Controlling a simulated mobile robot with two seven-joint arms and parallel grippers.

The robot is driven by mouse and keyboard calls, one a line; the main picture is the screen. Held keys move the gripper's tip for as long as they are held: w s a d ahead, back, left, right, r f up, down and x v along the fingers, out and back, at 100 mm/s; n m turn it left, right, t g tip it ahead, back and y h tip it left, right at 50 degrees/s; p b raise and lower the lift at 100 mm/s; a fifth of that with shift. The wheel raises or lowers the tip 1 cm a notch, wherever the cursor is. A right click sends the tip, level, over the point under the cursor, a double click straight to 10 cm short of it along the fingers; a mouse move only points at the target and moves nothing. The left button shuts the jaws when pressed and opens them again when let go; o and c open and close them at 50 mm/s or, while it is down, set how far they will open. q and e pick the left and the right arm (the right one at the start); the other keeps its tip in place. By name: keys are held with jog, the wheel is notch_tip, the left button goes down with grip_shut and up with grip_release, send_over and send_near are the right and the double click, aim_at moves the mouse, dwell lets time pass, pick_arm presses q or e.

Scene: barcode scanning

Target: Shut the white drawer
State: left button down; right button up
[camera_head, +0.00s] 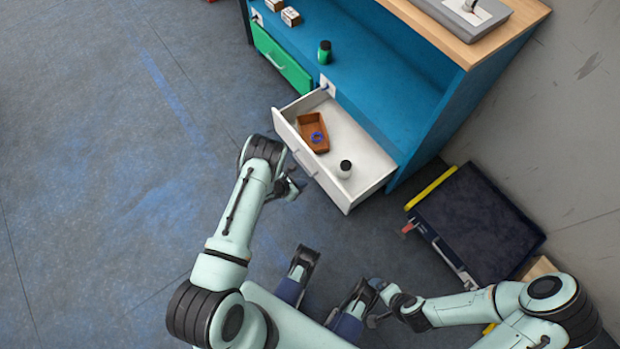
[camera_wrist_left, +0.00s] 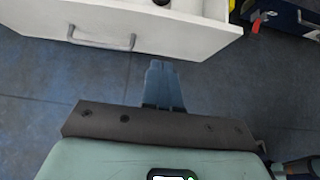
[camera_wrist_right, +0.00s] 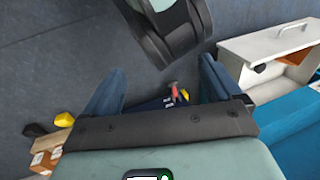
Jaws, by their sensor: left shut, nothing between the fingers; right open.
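The white drawer (camera_head: 367,187) is pulled out of the blue cabinet. Its front panel and grey handle also show in the left wrist view (camera_wrist_left: 185,38), and the drawer appears at the upper right of the right wrist view (camera_wrist_right: 275,42). Inside are a brown tray (camera_head: 309,123) holding a blue ring (camera_head: 316,137) and a white bottle with a black cap (camera_head: 344,170). My left gripper (camera_head: 294,187) is shut and empty, in front of the drawer front; in the left wrist view its fingertips (camera_wrist_left: 163,64) are close to the panel's lower edge; contact cannot be told. My right gripper (camera_wrist_right: 160,82) is open and empty, away from the drawer.
The blue cabinet (camera_head: 385,80) has a closed green drawer (camera_head: 282,60) beside the white one. A green bottle (camera_head: 324,52) and small boxes (camera_head: 290,16) stand on its shelf. A dark case with a yellow edge (camera_head: 475,225) lies right of the cabinet. Floor at left is clear.

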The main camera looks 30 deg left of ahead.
aim_at(327, 175)
pick_arm(q)
jog(key=b+x, duration=0.1)
jog(key=x, duration=0.2)
jog(key=r+b+x, duration=0.1)
jog(key=x, duration=0.3)
jog(key=w+b+x, duration=0.1)
jog(key=b+x, duration=0.1)
jog(key=x, duration=0.1)
jog(key=shift+w+d, duration=0.2)
jog(key=shift+d, duration=0.15)
jog(key=shift+w+d+r, duration=0.15)
jog(key=shift+w, duration=0.3)
pick_arm(e)
jog(key=w+d+f+h, duration=0.1)
jog(key=w+d+f, duration=0.2)
jog(key=f, duration=0.3)
jog(key=shift+w+d+m+t, duration=0.15)
jog(key=shift+m+t, duration=0.15)
jog(key=shift+t, duration=0.1)
jog(key=shift+f, duration=0.1)
